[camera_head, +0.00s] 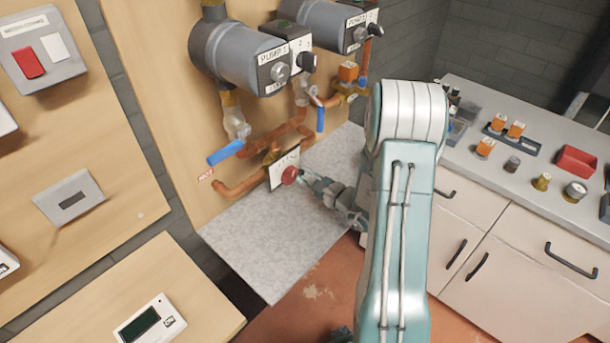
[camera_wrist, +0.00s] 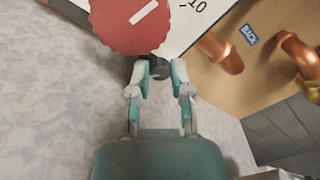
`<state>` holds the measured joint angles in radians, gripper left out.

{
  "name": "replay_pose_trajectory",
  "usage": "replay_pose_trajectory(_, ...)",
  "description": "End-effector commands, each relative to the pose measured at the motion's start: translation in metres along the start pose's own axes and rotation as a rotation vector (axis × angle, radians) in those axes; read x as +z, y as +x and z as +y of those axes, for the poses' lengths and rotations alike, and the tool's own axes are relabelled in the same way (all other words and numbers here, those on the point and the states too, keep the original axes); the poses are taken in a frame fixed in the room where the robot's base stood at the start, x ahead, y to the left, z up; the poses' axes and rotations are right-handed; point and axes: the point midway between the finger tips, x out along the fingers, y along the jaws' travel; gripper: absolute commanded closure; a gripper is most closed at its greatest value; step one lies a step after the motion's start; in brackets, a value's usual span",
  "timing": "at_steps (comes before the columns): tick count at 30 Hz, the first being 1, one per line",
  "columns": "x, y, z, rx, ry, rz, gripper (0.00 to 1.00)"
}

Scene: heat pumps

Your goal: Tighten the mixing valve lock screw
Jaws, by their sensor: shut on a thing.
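The mixing valve has a round red knob with a white mark (camera_wrist: 132,22) in front of a white scale plate (camera_wrist: 195,22). In the head view the red knob (camera_head: 289,175) faces my gripper (camera_head: 318,183). The lock screw is a small dark cylinder (camera_wrist: 159,68) just below the knob's edge in the wrist view. My gripper (camera_wrist: 159,78) has its two fingertips on either side of this screw and is shut on it. The screw's inner end is hidden behind the knob and fingertips.
Copper pipes (camera_wrist: 222,52) run beside the valve. Pump 1 (camera_head: 235,55) and a blue valve handle (camera_head: 225,152) are above it on the wooden panel. A speckled grey slab (camera_head: 270,250) lies below. A counter (camera_head: 530,190) with several small parts stands at the right.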

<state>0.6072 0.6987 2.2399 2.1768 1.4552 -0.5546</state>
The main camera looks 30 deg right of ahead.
Motion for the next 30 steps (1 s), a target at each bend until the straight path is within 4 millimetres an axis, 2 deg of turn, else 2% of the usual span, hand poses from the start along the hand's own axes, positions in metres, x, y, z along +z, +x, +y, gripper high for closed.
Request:
replay_pose_trajectory(6,-0.0005,-0.0002,0.0019,0.005,0.17,0.003,1.0)
replay_pose_trajectory(15,-0.0007,-0.0003,0.0017,0.005,0.334,0.004,1.0)
replay_pose_trajectory(30,-0.0009,-0.0003,0.0014,0.004,0.399,0.004,1.0)
